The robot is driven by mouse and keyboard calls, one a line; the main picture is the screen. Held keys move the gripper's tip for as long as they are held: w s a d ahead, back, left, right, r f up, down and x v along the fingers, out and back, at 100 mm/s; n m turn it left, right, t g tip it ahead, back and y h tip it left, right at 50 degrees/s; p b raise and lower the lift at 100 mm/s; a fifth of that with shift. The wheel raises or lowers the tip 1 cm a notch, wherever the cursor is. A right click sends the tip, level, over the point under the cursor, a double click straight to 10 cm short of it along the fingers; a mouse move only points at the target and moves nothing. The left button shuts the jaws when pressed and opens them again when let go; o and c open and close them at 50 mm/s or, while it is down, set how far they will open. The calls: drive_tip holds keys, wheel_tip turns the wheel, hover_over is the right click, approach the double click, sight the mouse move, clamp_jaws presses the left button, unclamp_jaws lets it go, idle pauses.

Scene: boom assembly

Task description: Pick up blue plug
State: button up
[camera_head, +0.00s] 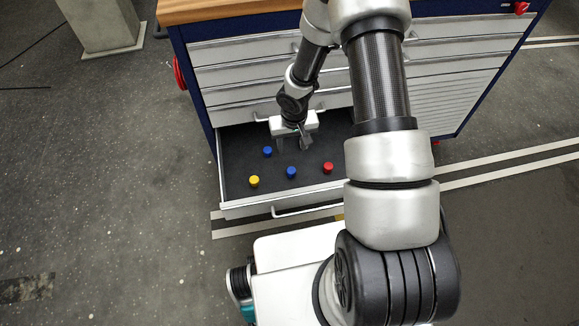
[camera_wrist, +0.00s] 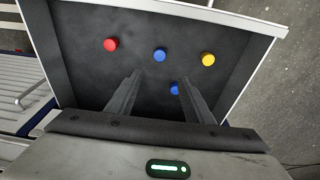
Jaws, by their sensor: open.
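Two blue plugs stand in an open drawer. One blue plug (camera_head: 291,172) is nearer the drawer's front and also shows in the wrist view (camera_wrist: 160,54). My gripper (camera_head: 305,143) is above the drawer, open and empty. In the wrist view its fingertips (camera_wrist: 160,77) are apart, with the nearer-front blue plug just beyond them.
A yellow plug (camera_head: 254,181) and a red plug (camera_head: 328,168) stand in the same drawer (camera_head: 235,210). Its walls surround the plugs. The blue cabinet with closed grey drawers (camera_head: 240,72) rises behind. My arm hides the drawer's right part.

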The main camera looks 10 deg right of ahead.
drive_tip(key=b, duration=0.3)
hover_over(291, 170)
drive_tip(key=s, duration=0.2)
drive_tip(key=f, duration=1.2)
drive_tip(key=shift+w+a+f, duration=0.25)
drive_tip(key=shift+a+f, duration=0.05)
drive_tip(key=shift+f, duration=0.1)
drive_tip(key=shift+w+d+f+b, duration=0.1)
drive_tip(key=shift+w+f+b, duration=0.15)
drive_tip(key=shift+f, duration=0.7)
drive_tip(key=shift+w+d+f+b, duration=0.15)
drive_tip(key=shift+f+b, duration=0.05)
drive_tip(key=shift+f, duration=0.75)
drive_tip(key=shift+w+d+f+b, duration=0.1)
drive_tip(key=shift+w+f+b, duration=0.15)
drive_tip(key=shift+f, duration=0.7)
drive_tip(key=c, duration=1.1)
